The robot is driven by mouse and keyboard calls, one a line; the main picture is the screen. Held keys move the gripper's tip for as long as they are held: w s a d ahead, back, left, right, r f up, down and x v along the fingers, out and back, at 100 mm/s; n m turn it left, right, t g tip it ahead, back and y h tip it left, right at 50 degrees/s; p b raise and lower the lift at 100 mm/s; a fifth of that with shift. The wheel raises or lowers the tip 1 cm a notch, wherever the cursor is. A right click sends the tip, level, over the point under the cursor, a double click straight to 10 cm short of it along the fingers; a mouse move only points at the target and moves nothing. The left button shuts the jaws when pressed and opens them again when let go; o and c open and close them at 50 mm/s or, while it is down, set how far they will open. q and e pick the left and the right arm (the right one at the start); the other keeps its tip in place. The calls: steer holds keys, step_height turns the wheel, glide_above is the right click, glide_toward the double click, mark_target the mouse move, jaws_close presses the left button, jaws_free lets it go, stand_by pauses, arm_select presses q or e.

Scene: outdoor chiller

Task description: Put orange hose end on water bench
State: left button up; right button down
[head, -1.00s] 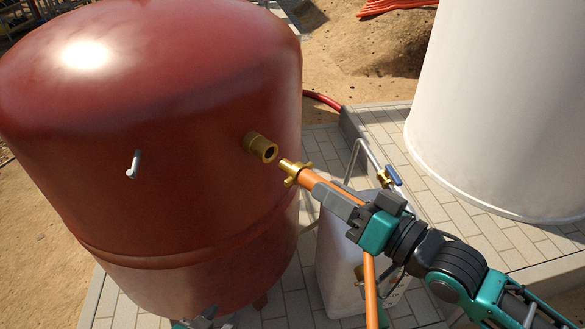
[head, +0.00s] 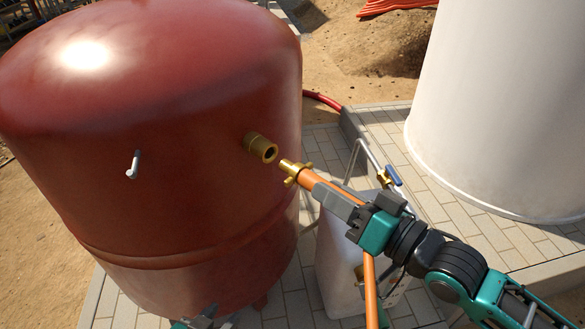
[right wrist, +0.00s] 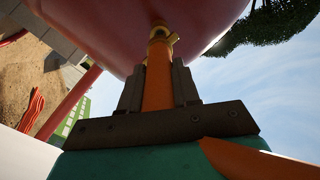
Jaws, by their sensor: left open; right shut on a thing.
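The orange hose (head: 370,290) ends in a brass fitting with lugs, the hose end (head: 292,172). My right gripper (head: 328,192) is shut on the orange hose just behind this fitting. In the right wrist view the fingers (right wrist: 158,88) hold the hose from both sides, with the brass collar (right wrist: 160,38) beyond them. The fitting points at a brass port (head: 262,149) on the red tank (head: 190,190), with a small gap between. A white box-like unit (head: 335,265), which may be the water bench, stands behind my right gripper. My left gripper (head: 203,322) is open at the bottom edge, mostly cut off.
A pipe with a blue-handled valve (head: 394,174) rises by the white unit. A small metal tap (head: 133,164) sticks out of the tank's side. A large white cylinder (head: 495,100) stands at right on a paved plinth (head: 440,190). A red hose (head: 322,98) lies behind the tank.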

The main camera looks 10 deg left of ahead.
steer(key=shift+r, duration=0.15)
steer(key=shift+s+a+r, duration=0.1)
steer(key=shift+a+r, duration=0.05)
steer(key=shift+r, duration=0.1)
steer(key=r+m+t+h, duration=0.1)
steer(key=d+r+m+t+h, duration=0.1)
steer(key=shift+w+t, duration=0.2)
steer(key=shift+t, duration=0.1)
steer(key=d+f+m+t+h, duration=0.2)
steer(key=d+m+h, duration=0.2)
steer(key=d+h, duration=0.2)
steer(key=s+d+f+m+t+h, duration=0.1)
steer(key=d+f+m+t+h, duration=0.1)
steer(key=d+h, duration=0.4)
steer(key=d+f+m, duration=0.1)
steer(key=d+m, duration=0.1)
steer(key=d, duration=0.3)
steer(key=shift+s+f+m+t, duration=0.2)
steer(key=shift+m+t, duration=0.1)
